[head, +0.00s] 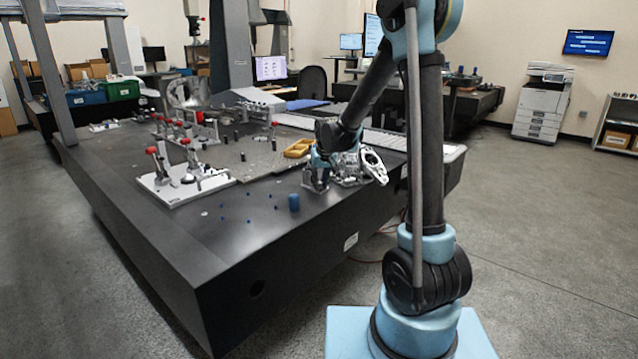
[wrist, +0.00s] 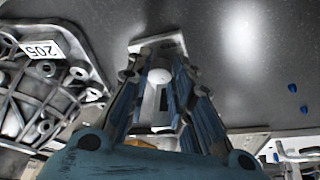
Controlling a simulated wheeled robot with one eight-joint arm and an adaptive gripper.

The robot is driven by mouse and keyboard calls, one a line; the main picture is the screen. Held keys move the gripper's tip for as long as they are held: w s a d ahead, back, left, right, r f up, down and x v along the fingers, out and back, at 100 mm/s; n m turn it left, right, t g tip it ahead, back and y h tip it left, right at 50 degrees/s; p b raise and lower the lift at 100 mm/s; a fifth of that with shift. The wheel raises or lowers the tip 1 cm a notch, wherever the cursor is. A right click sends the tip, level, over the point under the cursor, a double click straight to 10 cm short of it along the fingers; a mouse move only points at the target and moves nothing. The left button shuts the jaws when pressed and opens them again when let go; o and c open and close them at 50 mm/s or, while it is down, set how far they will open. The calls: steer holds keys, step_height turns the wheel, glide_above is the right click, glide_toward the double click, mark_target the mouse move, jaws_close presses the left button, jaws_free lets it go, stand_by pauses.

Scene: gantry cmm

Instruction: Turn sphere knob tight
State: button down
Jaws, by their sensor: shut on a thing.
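The sphere knob (wrist: 160,76) shows in the wrist view as a pale round ball between my gripper's fingers. A light grey block or plate (wrist: 160,45) lies just beyond it, and a pale stem-like part runs from the ball back toward the palm. My gripper (wrist: 158,84) is closed about the ball, one blue-and-dark finger on each side. The fingers hide the ball's sides, so I cannot tell its turn angle or how it is seated. In the head view my gripper (head: 317,180) points down at the table's near right part, and the knob is hidden there.
A metal casting marked 205 (wrist: 45,85) stands close on the left in the wrist view. On the black table (head: 250,235) are small blue pieces, a blue cylinder (head: 294,202), a white fixture plate (head: 160,192) with red-tipped clamps and a yellow tray (head: 298,148). The front corner is clear.

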steer(key=c, duration=1.4)
jaws_free()
steer(key=shift+r, duration=0.1)
steer(key=v, duration=1.1)
steer(key=shift+s+r, duration=0.15)
steer(key=shift+r, duration=0.15)
